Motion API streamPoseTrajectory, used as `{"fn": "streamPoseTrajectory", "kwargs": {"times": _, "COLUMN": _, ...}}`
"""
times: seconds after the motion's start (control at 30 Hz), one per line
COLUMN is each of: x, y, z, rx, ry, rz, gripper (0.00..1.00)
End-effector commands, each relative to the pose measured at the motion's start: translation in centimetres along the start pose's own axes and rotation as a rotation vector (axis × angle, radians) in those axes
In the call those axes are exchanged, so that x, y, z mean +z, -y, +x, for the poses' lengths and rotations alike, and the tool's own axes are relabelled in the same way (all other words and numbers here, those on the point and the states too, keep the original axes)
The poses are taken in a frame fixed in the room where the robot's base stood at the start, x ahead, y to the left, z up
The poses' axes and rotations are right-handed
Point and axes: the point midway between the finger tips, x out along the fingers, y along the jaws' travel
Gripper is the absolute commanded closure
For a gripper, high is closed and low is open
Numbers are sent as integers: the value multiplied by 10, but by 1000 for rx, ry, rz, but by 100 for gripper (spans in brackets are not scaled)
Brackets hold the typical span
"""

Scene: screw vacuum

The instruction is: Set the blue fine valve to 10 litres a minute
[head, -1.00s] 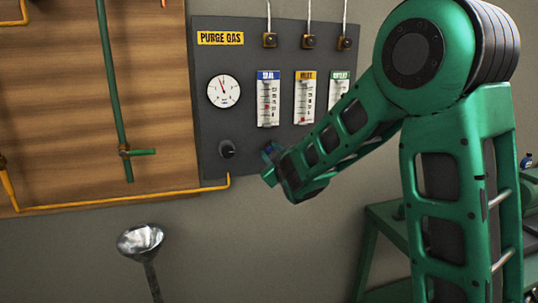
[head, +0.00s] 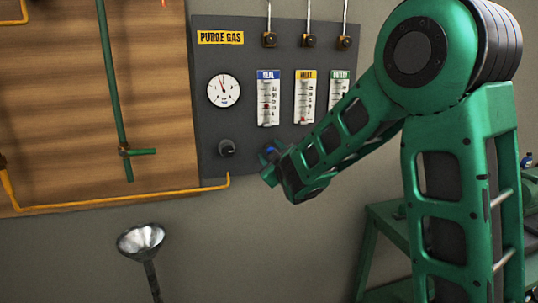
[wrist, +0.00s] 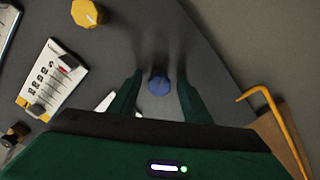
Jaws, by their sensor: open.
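The blue fine valve knob (wrist: 159,86) sits on the dark panel, between the two open fingers of my gripper (wrist: 160,79) in the wrist view. A gap shows on each side of the knob; whether the fingertips reach around it in depth, I cannot tell. In the head view a bit of the blue knob (head: 270,151) shows at the tip of my gripper (head: 266,168). The blue-labelled seal flowmeter (head: 268,98) is above it; its float reading is too small to tell.
A yellow-labelled flowmeter (head: 305,97) and a green-labelled one (head: 338,90), partly behind my arm, stand to the right. A yellow knob (wrist: 86,13) is nearby. A black knob (head: 226,148) and a round gauge (head: 224,90) are to the left. A metal funnel (head: 141,240) stands below.

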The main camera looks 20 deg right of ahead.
Motion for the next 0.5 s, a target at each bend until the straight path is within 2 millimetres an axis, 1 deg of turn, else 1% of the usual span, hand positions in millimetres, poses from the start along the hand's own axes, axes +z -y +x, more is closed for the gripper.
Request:
{"fn": "streamPoseTrajectory", "kwargs": {"times": 0.17, "x": -1, "y": 0, "z": -22, "rx": -1, "ry": -2, "rz": 0, "gripper": 56}}
{"fn": "streamPoseTrajectory", "kwargs": {"times": 0.4, "x": 0, "y": 1, "z": -68, "rx": -3, "ry": 0, "rz": -1, "gripper": 56}}
{"fn": "streamPoseTrajectory", "kwargs": {"times": 0.5, "x": 0, "y": 0, "z": -83, "rx": -2, "ry": -1, "rz": 0, "gripper": 56}}
